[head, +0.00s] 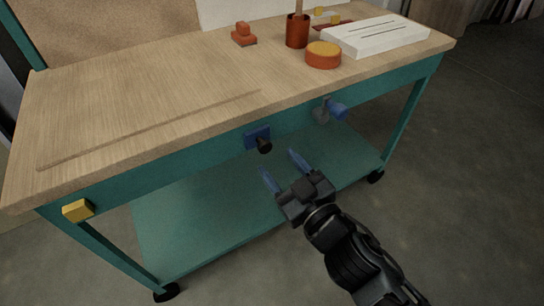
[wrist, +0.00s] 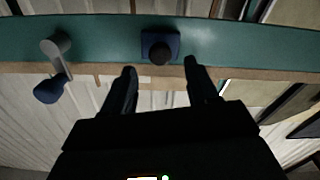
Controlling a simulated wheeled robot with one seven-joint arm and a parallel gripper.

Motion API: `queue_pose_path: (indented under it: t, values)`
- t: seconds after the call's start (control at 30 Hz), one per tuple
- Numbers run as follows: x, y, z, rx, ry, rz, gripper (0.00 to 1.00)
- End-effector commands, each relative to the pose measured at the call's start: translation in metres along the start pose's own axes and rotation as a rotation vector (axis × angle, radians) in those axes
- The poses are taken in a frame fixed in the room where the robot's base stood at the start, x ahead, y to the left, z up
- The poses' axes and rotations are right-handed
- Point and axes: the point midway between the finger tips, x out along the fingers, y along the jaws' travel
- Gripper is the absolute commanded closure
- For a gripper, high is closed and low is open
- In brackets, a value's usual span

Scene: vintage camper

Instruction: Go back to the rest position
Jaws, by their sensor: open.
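My gripper (head: 279,162) is in front of the workbench's teal front rail, its two blue-tipped fingers spread and nothing between them. In the wrist view my gripper (wrist: 159,66) shows two dark fingers apart. A black knob (head: 264,146) on a blue square plate (head: 256,133) sits on the rail just beyond the fingertips. In the wrist view the knob (wrist: 160,55) appears between the fingertips, and a gap seems to separate them in the head view. A grey crank (head: 321,115) with a blue handle (head: 337,111) is on the rail to the right.
The wooden benchtop (head: 150,85) holds an orange-red block (head: 243,36), a red cup (head: 297,31), an orange round piece (head: 323,58) and a white slotted box (head: 375,36). A yellow block (head: 78,210) is at the rail's left end. A teal lower shelf (head: 190,230) lies below. The floor at right is clear.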

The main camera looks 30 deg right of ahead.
Motion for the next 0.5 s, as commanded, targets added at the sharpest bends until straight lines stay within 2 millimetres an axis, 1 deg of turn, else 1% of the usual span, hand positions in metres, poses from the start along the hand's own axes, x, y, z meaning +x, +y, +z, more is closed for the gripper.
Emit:
queue_pose_path:
  t: [0.03, 0.1, 0.2, 0.5]
  values:
    - [-0.006, 0.001, 0.002, 0.000, -0.002, 0.001, 0.41]
    - [-0.012, 0.000, 0.001, 0.000, -0.001, 0.000, 0.41]
    - [-0.017, 0.000, 0.000, 0.001, 0.000, 0.001, 0.41]
    - [-0.018, 0.000, 0.000, 0.001, 0.000, 0.000, 0.41]
